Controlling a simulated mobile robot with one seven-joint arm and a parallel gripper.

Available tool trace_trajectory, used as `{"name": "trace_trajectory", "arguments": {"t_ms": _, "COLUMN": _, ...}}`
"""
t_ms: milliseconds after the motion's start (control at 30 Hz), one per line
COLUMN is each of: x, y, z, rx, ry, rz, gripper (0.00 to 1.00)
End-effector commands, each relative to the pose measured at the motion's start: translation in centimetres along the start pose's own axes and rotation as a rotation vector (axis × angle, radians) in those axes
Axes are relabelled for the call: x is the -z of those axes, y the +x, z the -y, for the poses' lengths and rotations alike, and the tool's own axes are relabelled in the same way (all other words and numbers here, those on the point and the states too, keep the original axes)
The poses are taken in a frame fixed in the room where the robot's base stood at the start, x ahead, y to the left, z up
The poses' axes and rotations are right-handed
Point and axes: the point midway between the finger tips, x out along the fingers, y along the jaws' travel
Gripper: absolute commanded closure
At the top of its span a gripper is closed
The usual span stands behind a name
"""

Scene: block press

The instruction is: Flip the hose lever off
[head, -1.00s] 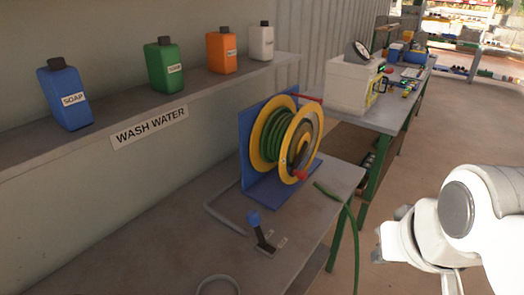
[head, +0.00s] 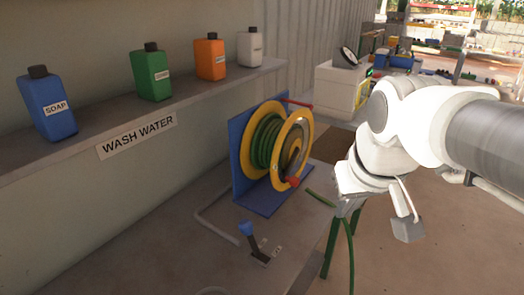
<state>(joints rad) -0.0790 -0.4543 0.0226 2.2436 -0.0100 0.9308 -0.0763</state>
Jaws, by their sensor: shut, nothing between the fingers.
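The hose lever (head: 253,241) stands on the bench in front of the hose reel. It has a blue knob (head: 246,228) on a dark stem that leans to the left and up from a dark base plate. Small labels (head: 277,247) lie beside the base, too small to read. My gripper (head: 408,230) hangs at the end of my white arm at right, well to the right of the lever and apart from it. It is shut and empty, though its fingers show poorly. Green hose is wound on the yellow reel (head: 306,128) with its blue stand (head: 240,160).
A shelf (head: 95,140) marked WASH WATER carries blue, green, orange and white bottles along the wall. A loose green hose end (head: 345,240) hangs over the bench's right edge. A white box (head: 338,90) stands on the bench behind. The air above the lever is clear.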

Motion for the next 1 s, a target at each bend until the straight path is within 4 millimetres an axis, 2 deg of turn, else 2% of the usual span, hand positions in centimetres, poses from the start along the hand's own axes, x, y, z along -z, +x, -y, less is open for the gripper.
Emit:
{"name": "trace_trajectory", "arguments": {"t_ms": 33, "x": 1.7, "y": 1.1, "z": 0.6, "rx": 0.009, "ry": -0.037, "rz": 0.018, "gripper": 1.0}}
{"name": "trace_trajectory", "arguments": {"t_ms": 200, "x": 6.9, "y": 3.9, "z": 2.9, "rx": 0.037, "ry": -0.157, "rz": 0.061, "gripper": 1.0}}
{"name": "trace_trajectory", "arguments": {"t_ms": 367, "x": 11.3, "y": 7.7, "z": 5.7, "rx": 0.067, "ry": -0.267, "rz": 0.098, "gripper": 1.0}}
{"name": "trace_trajectory", "arguments": {"t_ms": 500, "x": 14.4, "y": 11.7, "z": 8.7, "rx": 0.096, "ry": -0.362, "rz": 0.131, "gripper": 1.0}}
{"name": "trace_trajectory", "arguments": {"t_ms": 733, "x": 17.9, "y": 19.4, "z": 14.4, "rx": 0.15, "ry": -0.509, "rz": 0.18, "gripper": 1.0}}
{"name": "trace_trajectory", "arguments": {"t_ms": 900, "x": 18.9, "y": 24.4, "z": 18.0, "rx": 0.183, "ry": -0.591, "rz": 0.208, "gripper": 1.0}}
{"name": "trace_trajectory", "arguments": {"t_ms": 1000, "x": 19.1, "y": 26.3, "z": 19.4, "rx": 0.195, "ry": -0.623, "rz": 0.219, "gripper": 1.0}}
